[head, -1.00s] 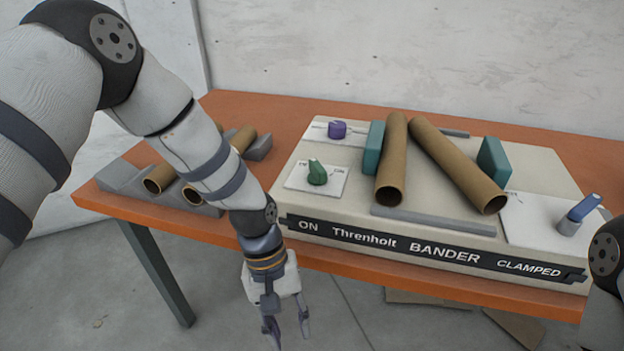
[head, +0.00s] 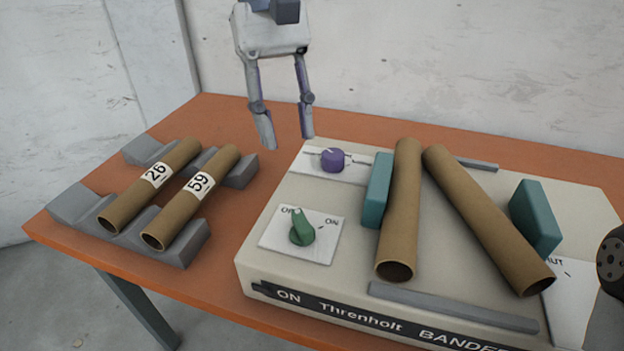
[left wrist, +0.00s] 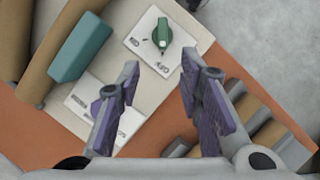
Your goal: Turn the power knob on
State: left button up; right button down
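The green power knob (head: 302,229) sits on a white plate (head: 325,248) marked OFF and ON at the front left of the beige machine. Its ridge points toward the back, near the OFF label. My left gripper (head: 286,136) hangs fingers down, open and empty, above the back left of the machine, apart from the knob. In the left wrist view the knob (left wrist: 162,37) shows beyond the parted fingertips of the left gripper (left wrist: 158,70). My right gripper is out of view; only a piece of my right arm shows at the right edge.
A purple knob (head: 332,160) stands behind the green one. Teal blocks (head: 376,190) and two cardboard tubes (head: 402,205) are to its right. Two labelled tubes (head: 190,198) lie on grey cradles (head: 75,203) at left. The orange tabletop (head: 225,240) between is clear.

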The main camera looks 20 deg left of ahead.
aim_at(300, 216)
pick_arm(q)
jog(key=x, duration=1.2)
jog(key=shift+s+r+p, duration=0.1)
jog(key=shift+s+p, duration=0.25)
jog(key=shift+c, duration=0.3)
grip_shut()
